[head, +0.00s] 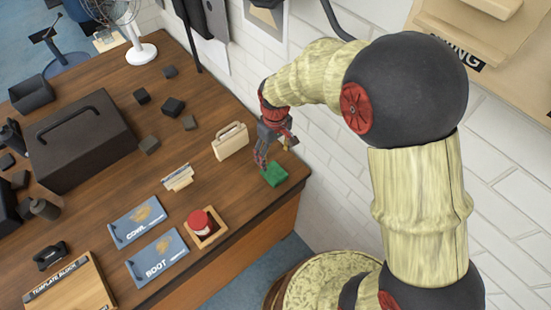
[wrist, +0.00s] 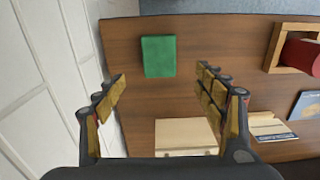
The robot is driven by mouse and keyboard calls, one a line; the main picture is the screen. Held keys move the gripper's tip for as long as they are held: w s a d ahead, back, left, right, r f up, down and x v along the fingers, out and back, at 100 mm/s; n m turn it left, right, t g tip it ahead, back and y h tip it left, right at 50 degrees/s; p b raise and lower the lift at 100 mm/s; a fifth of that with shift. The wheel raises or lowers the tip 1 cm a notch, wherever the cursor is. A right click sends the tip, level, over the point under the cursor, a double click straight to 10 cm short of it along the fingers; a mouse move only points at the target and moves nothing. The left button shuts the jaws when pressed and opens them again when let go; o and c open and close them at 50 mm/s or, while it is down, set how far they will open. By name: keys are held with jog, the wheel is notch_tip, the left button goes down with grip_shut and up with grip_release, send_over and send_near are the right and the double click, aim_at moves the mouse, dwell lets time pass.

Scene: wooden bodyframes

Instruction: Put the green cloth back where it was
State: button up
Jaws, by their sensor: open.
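The green cloth (head: 274,174) is a small folded rectangle lying flat on the wooden table near its right end in the head view. In the wrist view the green cloth (wrist: 158,56) lies beyond the fingertips, in line with the gap between them. My gripper (head: 262,161) is beside the cloth, just left of and above it in the head view. In the wrist view my gripper (wrist: 162,82) has its two fingers wide apart with nothing between them. The exact height of the fingers above the table is hard to tell.
A cream case with a handle (head: 231,142) stands left of my gripper. The BOOT (head: 157,258) and COWL (head: 138,220) packets lie left. A white brick wall (head: 330,150) runs along the right.

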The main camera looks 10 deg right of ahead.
jog(key=s+d+r+m+t, duration=0.1)
jog(key=s+d+r+m, duration=0.2)
jog(key=r, duration=0.5)
jog(key=s+d+r+t, duration=0.2)
jog(key=s+d+r, duration=0.15)
jog(key=r, duration=0.55)
jog(key=s+d+r+m+t, duration=0.1)
jog(key=s+d+r+m, duration=0.1)
jog(key=s, duration=0.4)
jog(key=s+d+r+m+t, duration=0.1)
jog(key=s+d+r, duration=0.4)
jog(key=s+r, duration=0.1)
jog(key=shift+s+d+m+t, duration=0.3)
jog(key=shift+s+m, duration=0.1)
jog(key=shift+s, duration=0.3)
notch_tip(320, 180, down, 9)
jog(key=b, duration=0.9)
